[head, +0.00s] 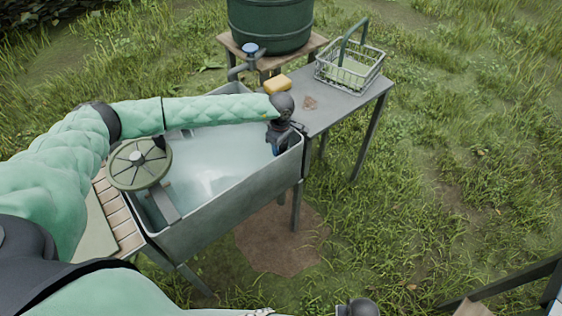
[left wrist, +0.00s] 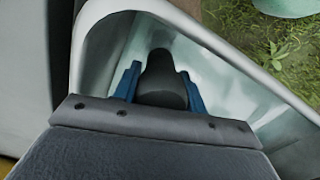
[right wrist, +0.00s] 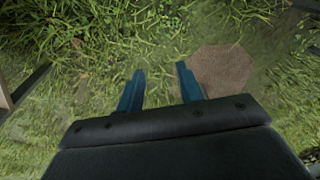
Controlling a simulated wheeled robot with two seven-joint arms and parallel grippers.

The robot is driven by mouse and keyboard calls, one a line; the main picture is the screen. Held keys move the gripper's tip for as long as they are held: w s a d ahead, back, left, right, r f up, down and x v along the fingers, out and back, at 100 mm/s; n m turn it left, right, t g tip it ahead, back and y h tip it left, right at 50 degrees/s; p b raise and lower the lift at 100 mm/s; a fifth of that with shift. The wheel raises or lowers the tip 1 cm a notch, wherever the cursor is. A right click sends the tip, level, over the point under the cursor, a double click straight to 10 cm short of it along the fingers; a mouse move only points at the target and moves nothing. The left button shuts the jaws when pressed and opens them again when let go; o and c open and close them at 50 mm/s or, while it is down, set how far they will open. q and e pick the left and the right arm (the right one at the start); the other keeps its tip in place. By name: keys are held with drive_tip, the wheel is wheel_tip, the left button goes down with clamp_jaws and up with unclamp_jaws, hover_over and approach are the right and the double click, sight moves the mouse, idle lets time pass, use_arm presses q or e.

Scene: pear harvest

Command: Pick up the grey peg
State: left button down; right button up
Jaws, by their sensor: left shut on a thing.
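The grey peg (left wrist: 162,82) is a dark rounded cylinder between the blue fingers of my left gripper in the left wrist view. My left gripper (left wrist: 160,71) is shut on it, inside the corner of the metal basin. In the head view my left gripper (head: 275,146) is low at the basin's right end, and I cannot make out the peg there. How far the peg's lower end reaches is hidden. My right gripper (right wrist: 160,69) is open and empty above the grass.
The metal basin (head: 225,204) holds water and a round green lid-like wheel (head: 140,163) at its left. A grey side table (head: 345,100) carries a yellow sponge (head: 278,85) and a wire basket (head: 350,70). A green barrel (head: 270,25) stands behind.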

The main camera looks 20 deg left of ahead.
use_arm(q)
drive_tip(key=shift+r, duration=0.15)
